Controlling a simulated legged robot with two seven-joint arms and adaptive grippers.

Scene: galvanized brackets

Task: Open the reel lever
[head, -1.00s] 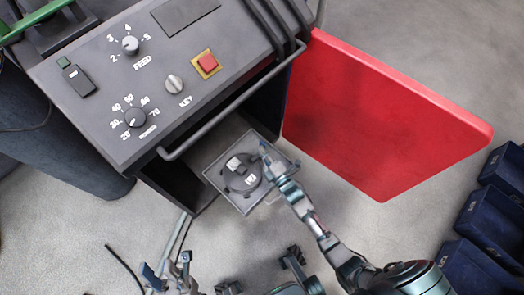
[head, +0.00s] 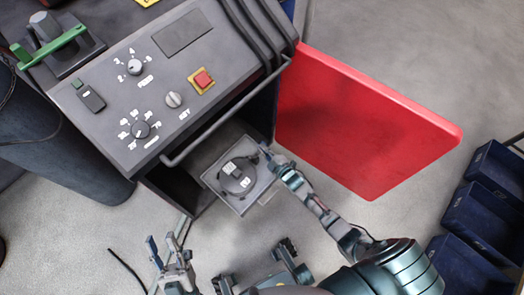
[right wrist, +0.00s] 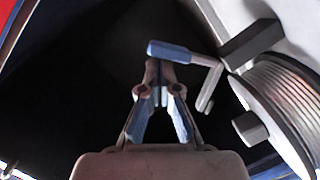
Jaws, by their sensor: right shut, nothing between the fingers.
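In the right wrist view a lever with a blue grip (right wrist: 183,53) crosses just beyond my fingertips, beside a ribbed reel (right wrist: 280,100). My right gripper (right wrist: 161,78) is shut and empty, its tips close under the blue grip; I cannot tell whether they touch it. In the head view my right gripper (head: 267,155) is at the upper right edge of a square tray (head: 212,181) holding a dark round unit (head: 238,176) with white labels. The lever is not clear there. My left gripper (head: 170,252) is open and empty at the bottom, below the machine.
The grey machine panel (head: 110,125) carries knobs and a red button (head: 203,79). A handle bar (head: 225,112) runs along its front edge. A red door panel (head: 365,120) stands open at right. Dark blue bins (head: 478,215) line the right edge. A green lever (head: 55,42) is top left.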

